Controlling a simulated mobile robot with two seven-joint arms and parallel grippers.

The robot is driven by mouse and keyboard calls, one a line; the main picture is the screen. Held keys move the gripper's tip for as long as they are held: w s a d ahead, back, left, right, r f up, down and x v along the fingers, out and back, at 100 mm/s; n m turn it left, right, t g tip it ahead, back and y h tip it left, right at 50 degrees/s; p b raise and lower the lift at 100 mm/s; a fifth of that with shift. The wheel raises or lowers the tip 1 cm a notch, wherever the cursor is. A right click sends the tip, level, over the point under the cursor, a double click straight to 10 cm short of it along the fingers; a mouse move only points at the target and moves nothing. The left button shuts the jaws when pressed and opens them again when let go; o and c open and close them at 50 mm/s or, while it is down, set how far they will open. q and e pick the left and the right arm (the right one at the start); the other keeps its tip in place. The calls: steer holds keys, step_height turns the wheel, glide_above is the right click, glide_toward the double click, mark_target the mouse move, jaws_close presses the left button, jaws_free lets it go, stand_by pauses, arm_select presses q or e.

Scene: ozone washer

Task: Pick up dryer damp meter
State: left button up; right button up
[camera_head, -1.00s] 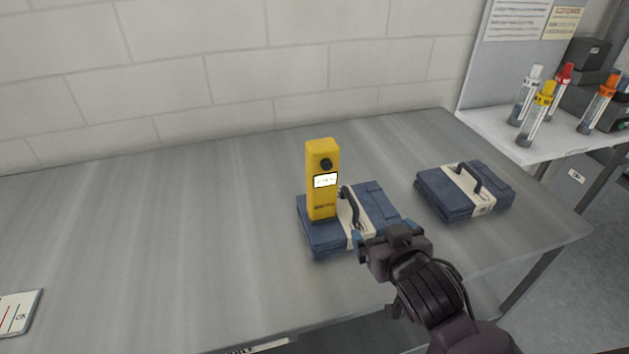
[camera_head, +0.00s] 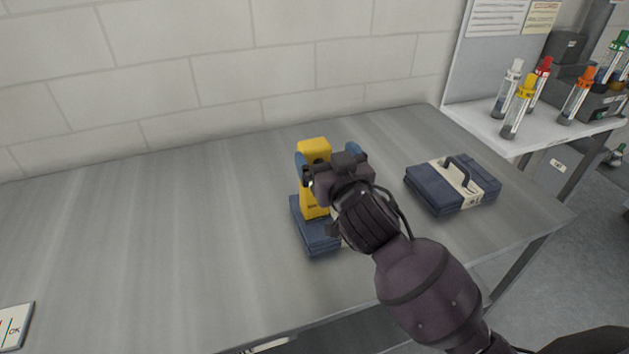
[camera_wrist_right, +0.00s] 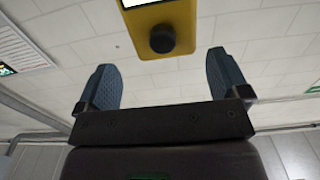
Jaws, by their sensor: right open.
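The yellow damp meter (camera_head: 313,146) stands upright on a folded dark blue bundle (camera_head: 317,238) on the grey table. My right gripper (camera_head: 332,160) is at the meter's upper part, its fingers open to either side of it in the head view, hiding much of its front. In the right wrist view the meter (camera_wrist_right: 188,14), with its black knob and part of a lit screen, shows just beyond and between the tips of the open right gripper (camera_wrist_right: 168,75). I cannot tell whether a finger touches it. My left gripper is not in view.
Several capped tubes (camera_head: 518,106) stand on a white side table (camera_head: 487,118). A white card (camera_head: 14,326) lies at the left front.

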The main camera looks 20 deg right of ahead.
mark_target(319, 151)
steer(key=shift+w+a+f, duration=0.1)
steer(key=shift+w+a, duration=0.15)
steer(key=shift+w, duration=1)
steer(key=shift+w+a, duration=0.2)
steer(key=shift+w, duration=1.05)
steer(key=c, duration=1.6)
